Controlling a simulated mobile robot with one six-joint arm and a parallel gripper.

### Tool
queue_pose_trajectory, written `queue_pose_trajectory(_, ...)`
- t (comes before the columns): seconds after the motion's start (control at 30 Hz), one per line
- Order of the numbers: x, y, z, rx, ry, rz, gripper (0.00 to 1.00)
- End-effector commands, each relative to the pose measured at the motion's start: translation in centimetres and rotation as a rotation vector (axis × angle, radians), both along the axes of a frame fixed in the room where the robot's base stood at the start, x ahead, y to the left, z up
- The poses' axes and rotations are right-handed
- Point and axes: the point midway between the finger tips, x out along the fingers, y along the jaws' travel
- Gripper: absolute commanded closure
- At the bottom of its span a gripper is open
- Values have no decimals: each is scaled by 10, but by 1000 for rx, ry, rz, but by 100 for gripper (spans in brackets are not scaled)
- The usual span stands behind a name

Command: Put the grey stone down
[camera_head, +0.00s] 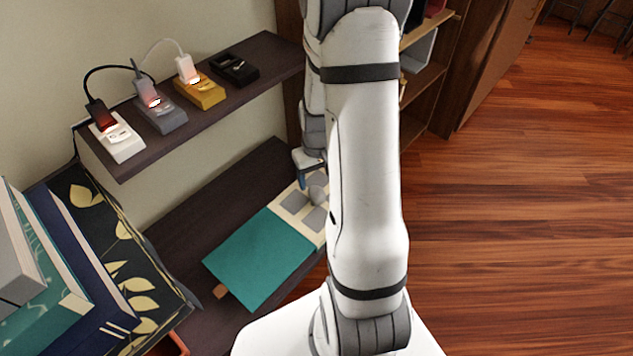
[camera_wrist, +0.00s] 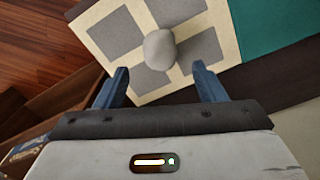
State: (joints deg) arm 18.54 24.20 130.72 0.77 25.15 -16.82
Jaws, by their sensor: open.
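The grey stone (camera_wrist: 159,47) is a small rounded lump. It rests on a cream board with grey squares (camera_wrist: 98,36), about where the squares meet. The stone (camera_head: 317,194) and the board (camera_head: 291,201) also show in the head view, on the lower dark shelf and partly hidden by my arm. My gripper (camera_wrist: 158,82) is open, with blue fingers apart and nothing between them. In the wrist picture the stone lies just beyond the fingertips, apart from them. In the head view my gripper (camera_head: 309,172) is at the board's back edge, mostly hidden behind my arm.
A teal panel (camera_head: 259,257) lies beside the board on the lower shelf (camera_head: 198,225). Open wooden floor (camera_head: 510,220) lies to the right.

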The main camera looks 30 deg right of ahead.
Motion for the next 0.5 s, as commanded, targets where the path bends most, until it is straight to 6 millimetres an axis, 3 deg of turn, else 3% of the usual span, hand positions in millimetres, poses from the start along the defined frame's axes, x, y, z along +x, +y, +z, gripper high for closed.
queue_pose_trajectory(0.03, 0, 0, 17, -1, -2, 0, 36)
queue_pose_trajectory(0.1, 1, 0, 30, -1, -3, 0, 36)
queue_pose_trajectory(0.37, 0, 1, 56, -1, -2, 1, 36)
queue_pose_trajectory(0.5, -4, 15, 78, -5, -14, 9, 36)
